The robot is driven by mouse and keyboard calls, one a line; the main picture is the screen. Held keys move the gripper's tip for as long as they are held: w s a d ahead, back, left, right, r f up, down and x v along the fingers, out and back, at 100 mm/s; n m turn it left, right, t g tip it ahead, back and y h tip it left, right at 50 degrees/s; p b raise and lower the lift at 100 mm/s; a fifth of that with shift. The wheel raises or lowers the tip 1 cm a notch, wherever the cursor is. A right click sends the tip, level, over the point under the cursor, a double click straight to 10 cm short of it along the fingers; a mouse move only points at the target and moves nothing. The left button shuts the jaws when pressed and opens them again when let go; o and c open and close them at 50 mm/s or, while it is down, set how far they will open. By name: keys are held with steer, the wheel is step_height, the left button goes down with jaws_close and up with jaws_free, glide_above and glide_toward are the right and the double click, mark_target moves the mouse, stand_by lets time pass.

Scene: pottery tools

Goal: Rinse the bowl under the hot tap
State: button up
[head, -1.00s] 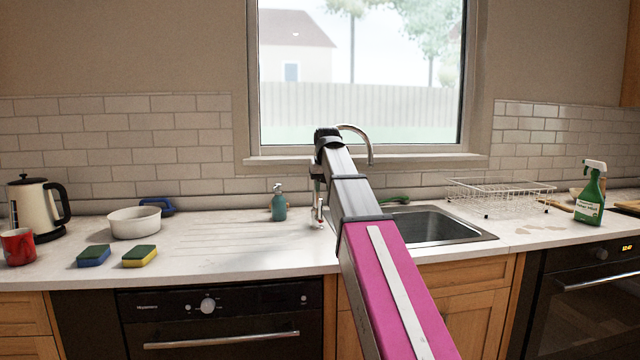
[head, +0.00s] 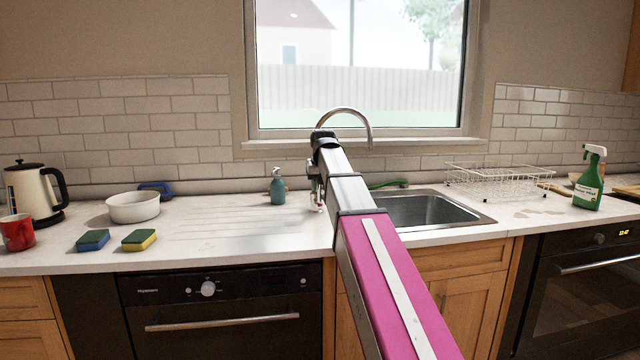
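A white round bowl (head: 134,207) stands upright on the counter at the left, behind two sponges. The sink (head: 424,211) is right of centre, partly covered by my arm. A curved chrome tap (head: 350,118) rises behind it; its base and handles are hidden by my arm, so I cannot tell hot from cold. My gripper (head: 317,196) points down over the counter just left of the sink, well to the right of the bowl. It is small and partly hidden behind the arm's end, and its finger opening is unclear. Nothing visible hangs from it.
Two sponges (head: 139,240) lie in front of the bowl. A red mug (head: 17,233) and kettle (head: 35,194) stand at far left. A soap dispenser (head: 277,187) stands left of my gripper. A wire rack (head: 497,182) and green spray bottle (head: 589,181) are right. The ribbed drainer is clear.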

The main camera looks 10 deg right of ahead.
steer(key=shift+d, duration=0.1)
steer(key=shift+d+f, duration=0.3)
steer(key=shift+d, duration=0.35)
steer(key=shift+d+f, duration=0.35)
steer(key=shift+d, duration=0.35)
steer(key=shift+d+f, duration=0.3)
steer(key=shift+d, duration=0.35)
stand_by(0.4)
steer(key=shift+w+a, duration=0.1)
stand_by(2.4)
steer(key=a+r, duration=0.4)
steer(key=r, duration=0.5)
steer(key=shift+r, duration=0.35)
stand_by(1.0)
